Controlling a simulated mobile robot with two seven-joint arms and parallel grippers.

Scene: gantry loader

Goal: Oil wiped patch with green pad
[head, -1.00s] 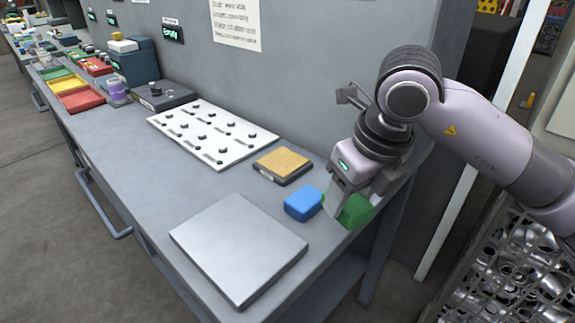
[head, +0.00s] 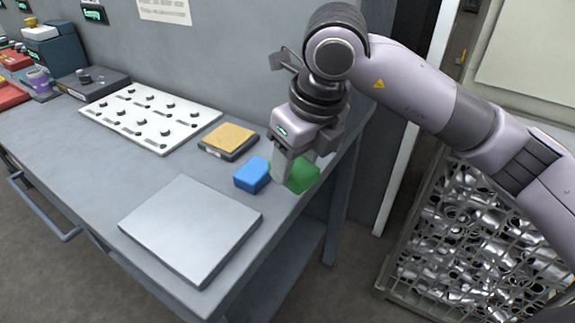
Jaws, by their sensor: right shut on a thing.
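A green pad (head: 302,174) is at the right end of the grey bench, and my right gripper (head: 291,172) is shut on it from above. The fingers hide part of the pad; I cannot tell whether it still touches the bench top. A blue pad (head: 252,175) lies just left of the green one. A flat, bare metal plate (head: 190,228) lies near the front edge of the bench; no wiped patch can be made out on it. My left gripper is not in view.
A yellow-topped block (head: 229,138) lies behind the blue pad. A white board with several dark knobs (head: 150,116) lies further left. The bench (head: 95,190) is clear left of the plate. A crate of metal parts (head: 400,283) stands on the floor at right.

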